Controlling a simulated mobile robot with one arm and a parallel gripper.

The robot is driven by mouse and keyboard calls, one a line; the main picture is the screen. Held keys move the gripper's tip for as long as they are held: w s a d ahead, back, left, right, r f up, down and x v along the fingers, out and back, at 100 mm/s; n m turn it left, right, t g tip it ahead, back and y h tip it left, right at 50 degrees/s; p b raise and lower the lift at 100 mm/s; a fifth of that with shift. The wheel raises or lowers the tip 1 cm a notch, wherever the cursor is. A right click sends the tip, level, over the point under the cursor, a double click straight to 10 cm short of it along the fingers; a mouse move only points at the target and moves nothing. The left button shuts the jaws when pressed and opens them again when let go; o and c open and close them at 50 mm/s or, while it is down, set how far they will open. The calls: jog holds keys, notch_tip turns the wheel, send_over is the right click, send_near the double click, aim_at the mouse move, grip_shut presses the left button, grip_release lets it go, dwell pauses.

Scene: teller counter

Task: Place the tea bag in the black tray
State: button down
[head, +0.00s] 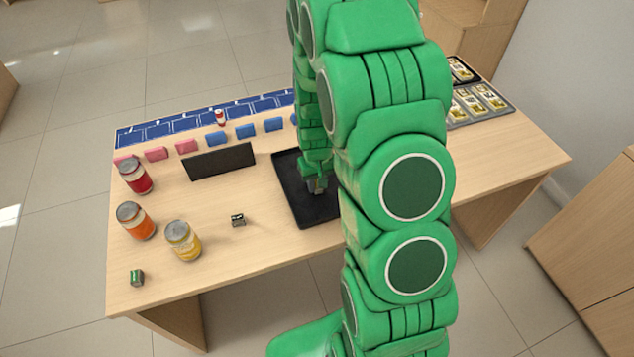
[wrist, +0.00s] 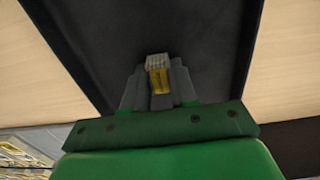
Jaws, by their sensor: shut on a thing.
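The black tray (head: 290,188) lies on the counter near its middle, partly hidden behind my green arm in the head view. The tray (wrist: 215,38) fills most of the wrist view. My gripper (head: 318,187) is over the tray and points down at it. In the wrist view my gripper (wrist: 158,82) is shut on a small yellow and white packet, the tea bag (wrist: 159,78). The tea bag is over the tray floor; I cannot tell whether it touches it. The tea bag is not clear in the head view.
Red (head: 135,177), orange (head: 135,221) and yellow (head: 183,240) cans stand at the left. A black upright panel (head: 220,161) is left of the tray. A small dark box (head: 238,220) and a green item (head: 137,278) lie in front. Grey trays (head: 480,104) are at the far right.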

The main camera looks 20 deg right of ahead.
jog(key=c, duration=0.9)
grip_release()
notch_tip(320, 180, up, 12)
jog(key=s+a+r, duration=0.2)
jog(key=s+r, duration=0.4)
jog(key=s, duration=0.4)
jog(key=s+a+r+g, duration=0.1)
jog(key=s+a+r, duration=0.1)
jog(key=s+r, duration=0.4)
jog(key=s+a+r, duration=0.2)
jog(key=s+r, duration=0.4)
jog(key=s, duration=0.9)
jog(key=shift+r+g, duration=0.35)
jog(key=shift+g, duration=0.05)
